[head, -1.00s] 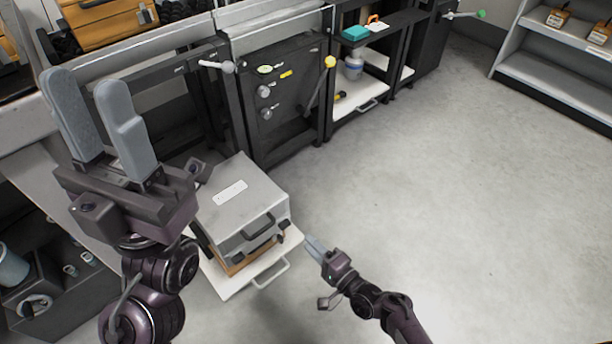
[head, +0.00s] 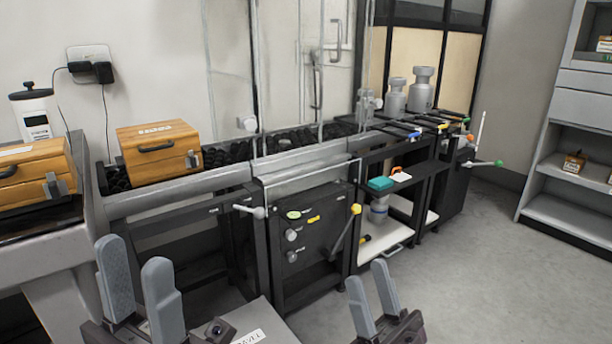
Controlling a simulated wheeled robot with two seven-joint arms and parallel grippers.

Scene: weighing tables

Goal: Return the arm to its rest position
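My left gripper (head: 138,290) is at the bottom left of the head view, fingers pointing up and apart, with nothing between them. My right gripper (head: 373,302) is at the bottom, right of the middle, fingers up with a small gap and nothing between them. Only the ends of both arms show; the rest is below the picture. A grey case (head: 262,326) with a white label shows partly at the bottom edge, between the two grippers and partly hidden by the left one.
A black cabinet (head: 312,262) with a yellow-knobbed lever stands ahead. A wooden box (head: 160,160) sits on the roller conveyor, and another wooden box (head: 30,175) is at the far left. Grey shelves (head: 572,170) stand at the right. The floor (head: 470,270) between is clear.

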